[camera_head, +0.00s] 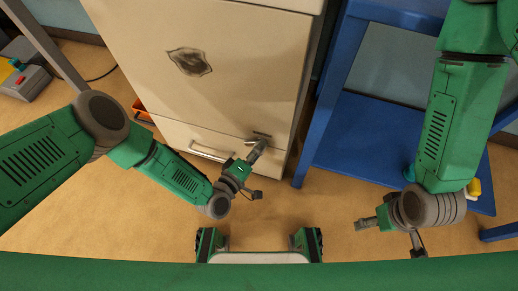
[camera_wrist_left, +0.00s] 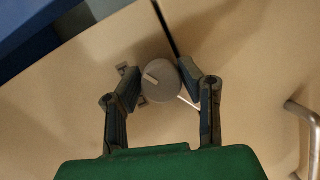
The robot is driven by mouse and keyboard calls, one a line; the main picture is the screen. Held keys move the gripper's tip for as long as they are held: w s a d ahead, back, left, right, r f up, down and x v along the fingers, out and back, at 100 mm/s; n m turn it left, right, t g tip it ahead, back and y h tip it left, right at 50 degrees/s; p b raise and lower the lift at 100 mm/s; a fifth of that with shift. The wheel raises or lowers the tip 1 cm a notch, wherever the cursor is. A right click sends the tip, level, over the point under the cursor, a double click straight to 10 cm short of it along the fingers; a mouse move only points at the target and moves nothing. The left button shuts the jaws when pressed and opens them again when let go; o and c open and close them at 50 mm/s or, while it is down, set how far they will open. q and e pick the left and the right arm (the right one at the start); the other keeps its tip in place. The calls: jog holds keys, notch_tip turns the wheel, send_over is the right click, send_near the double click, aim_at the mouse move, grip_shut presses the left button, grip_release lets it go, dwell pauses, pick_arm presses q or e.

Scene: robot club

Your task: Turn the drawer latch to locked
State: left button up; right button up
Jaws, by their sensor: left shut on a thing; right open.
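The drawer latch (camera_wrist_left: 160,82) is a round grey knob with a pale pointer bar on the cabinet front, beside the gap at the drawer's edge. In the left wrist view it sits between the two fingers of my left gripper (camera_wrist_left: 170,84), which is shut on it. The pale bar points to the upper left, toward a small dark mark (camera_wrist_left: 122,69); I cannot read it. In the head view my left gripper (camera_head: 257,150) hides most of the latch. The drawer (camera_head: 185,134) looks closed. My right gripper (camera_head: 372,223) is open, low at the right, away from the cabinet.
The beige cabinet (camera_head: 230,70) has a dark worn patch on it. The drawer's bar handle (camera_head: 212,153) is left of my left gripper. A blue shelf unit (camera_head: 352,135) stands close to the cabinet's right. An orange bin (camera_head: 142,110) is at its left. Open floor lies in front.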

pick_arm(q)
jog(key=n, duration=0.2)
jog(key=n+t+h, duration=0.1)
jog(key=n, duration=0.2)
jog(key=shift+w+a+f+n, duration=0.1)
jog(key=shift+a+f+n, duration=0.2)
jog(key=shift+n, duration=0.1)
jog(key=n+t, duration=0.1)
jog(key=n, duration=0.3)
jog(key=shift+n+t+h, duration=0.3)
jog(key=shift+t, duration=0.1)
jog(key=shift+n, duration=0.4)
jog(key=shift+d, duration=0.1)
jog(key=o, duration=1.1)
jog(key=shift+d+r, duration=0.1)
